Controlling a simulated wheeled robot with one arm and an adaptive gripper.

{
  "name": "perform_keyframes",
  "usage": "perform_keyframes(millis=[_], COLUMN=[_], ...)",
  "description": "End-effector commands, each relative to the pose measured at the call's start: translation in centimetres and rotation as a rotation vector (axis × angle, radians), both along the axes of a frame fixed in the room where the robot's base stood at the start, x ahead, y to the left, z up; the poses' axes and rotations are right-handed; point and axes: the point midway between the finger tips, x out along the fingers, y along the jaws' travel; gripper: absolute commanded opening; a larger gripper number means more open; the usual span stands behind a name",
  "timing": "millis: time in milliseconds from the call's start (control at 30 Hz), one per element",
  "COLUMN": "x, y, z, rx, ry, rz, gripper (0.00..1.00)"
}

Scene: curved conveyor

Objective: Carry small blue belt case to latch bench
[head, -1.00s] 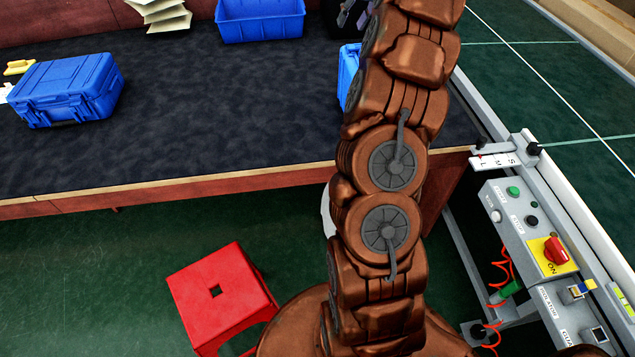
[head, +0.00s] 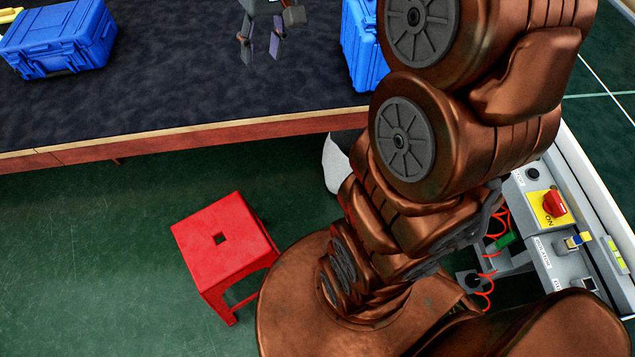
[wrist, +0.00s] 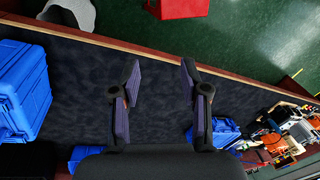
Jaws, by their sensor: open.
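Two blue hard cases are on the dark bench top in the head view. One blue case (head: 60,40) lies at the left. A second blue case (head: 362,45) stands at the right, partly hidden by my arm. I cannot tell from the frames which is the small belt case. My gripper (head: 261,48) is open and empty over the bench between them. In the wrist view, my gripper (wrist: 160,75) has its fingers spread over bare bench top. A blue case (wrist: 22,85) shows at the left there, apart from the fingers. A smaller blue shape (wrist: 224,131) shows past the right finger.
A red stool (head: 222,240) stands on the green floor before the bench. A grey control panel (head: 545,225) with a red switch is at the right, beside my arm. The bench top (head: 190,85) between the cases is clear. Mixed clutter (wrist: 285,135) shows at the right in the wrist view.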

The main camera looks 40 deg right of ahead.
Motion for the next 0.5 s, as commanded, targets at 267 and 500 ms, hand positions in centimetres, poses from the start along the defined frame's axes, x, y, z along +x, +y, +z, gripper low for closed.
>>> perform_keyframes(millis=[267, 500], x=[-8.6, -16.5], y=[4.4, 6.0], z=[-2.9, -6.1], rx=[-0.062, -0.122], ry=[0.083, 0.156], rz=[0.059, 0.085], gripper=[0.45, 0.45])
